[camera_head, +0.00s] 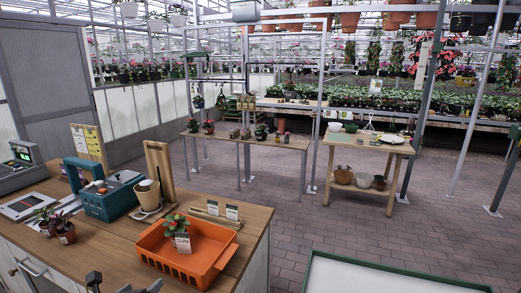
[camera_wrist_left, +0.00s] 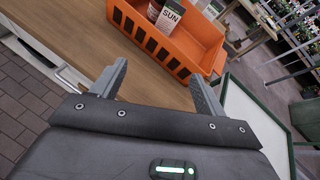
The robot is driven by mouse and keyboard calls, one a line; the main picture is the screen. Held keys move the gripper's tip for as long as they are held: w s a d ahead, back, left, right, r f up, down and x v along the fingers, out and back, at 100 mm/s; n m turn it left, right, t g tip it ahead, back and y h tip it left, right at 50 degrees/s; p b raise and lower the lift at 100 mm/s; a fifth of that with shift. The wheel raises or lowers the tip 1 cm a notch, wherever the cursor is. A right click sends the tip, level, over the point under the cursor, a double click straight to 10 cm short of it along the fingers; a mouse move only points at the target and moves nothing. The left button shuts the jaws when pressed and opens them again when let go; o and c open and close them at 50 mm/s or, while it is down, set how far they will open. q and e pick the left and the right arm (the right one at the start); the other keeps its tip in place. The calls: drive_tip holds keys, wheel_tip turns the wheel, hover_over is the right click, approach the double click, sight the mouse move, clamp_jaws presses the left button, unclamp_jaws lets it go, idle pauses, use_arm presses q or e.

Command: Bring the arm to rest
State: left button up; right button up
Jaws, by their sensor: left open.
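My left gripper (camera_head: 122,285) shows only at the bottom edge of the head view, in front of the wooden counter. In the left wrist view my left gripper (camera_wrist_left: 160,80) has its two fingers wide apart with nothing between them. Beyond the fingertips is an orange basket (camera_wrist_left: 185,48) on the counter. In the head view the orange basket (camera_head: 215,240) holds a small potted plant (camera_head: 176,225) with red flowers and a label. The wrist view shows a label reading SUN in the basket. My right gripper is in neither view.
The wooden counter (camera_head: 115,235) also holds a teal machine (camera_head: 110,196), a beige cup (camera_head: 148,194) and small potted plants (camera_head: 64,230). A green-edged white surface (camera_head: 370,275) is at the lower right. Brick floor (camera_head: 300,212) lies open between the counter and the back tables.

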use_arm(q)
drive_tip(key=s+d+f+n+g, duration=0.25)
drive_tip(key=s+f+n, duration=0.35)
drive_tip(key=s+n, duration=0.35)
drive_tip(key=s+d+f+n+g, duration=0.1)
drive_tip(key=s+f+n+g, duration=0.35)
drive_tip(key=s+n, duration=0.55)
drive_tip(key=s+d+f+n+g, duration=0.2)
drive_tip(key=s+f+n, duration=0.6)
drive_tip(key=n, duration=0.4)
wheel_tip(320, 180, down, 28)
drive_tip(key=s+g+b, duration=0.2)
drive_tip(key=s+a+f, duration=0.2)
drive_tip(key=s+f, duration=1.3)
drive_tip(key=s, duration=0.1)
drive_tip(key=shift+f+g+y+b, duration=0.25)
drive_tip(key=shift+g+y+b, duration=0.05)
drive_tip(key=shift+g+b, duration=0.15)
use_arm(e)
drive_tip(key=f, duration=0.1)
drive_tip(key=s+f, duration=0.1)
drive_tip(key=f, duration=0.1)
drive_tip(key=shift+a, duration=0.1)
